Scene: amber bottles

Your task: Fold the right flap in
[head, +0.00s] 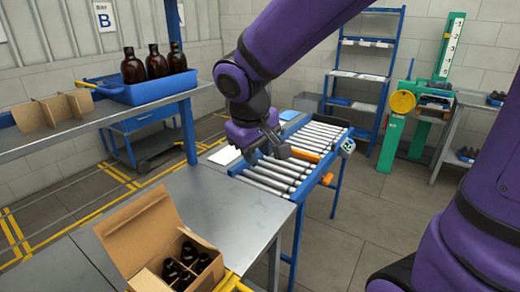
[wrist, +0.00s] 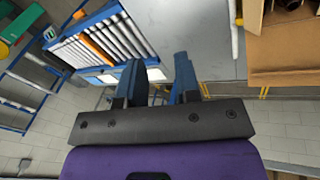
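An open cardboard box (head: 150,232) stands on the grey metal table at the bottom left of the head view, with several amber bottles (head: 188,262) inside. A tall cardboard panel stands up at its back left; I cannot tell the right flap's position, as the lower edge of the picture cuts off the box. In the wrist view part of the box (wrist: 283,52) shows at the upper right. My gripper (head: 268,152) is beyond the table, over the near left part of the roller conveyor, well away from the box. In the wrist view my gripper (wrist: 158,72) has its blue fingers apart and nothing between them.
The roller conveyor (head: 280,172) adjoins the grey table (head: 225,205), whose middle is bare. A blue tray (head: 150,91) with 3 amber bottles and a cardboard divider (head: 52,110) sit on the shelf at left. A yellow object (head: 232,283) lies beside the box.

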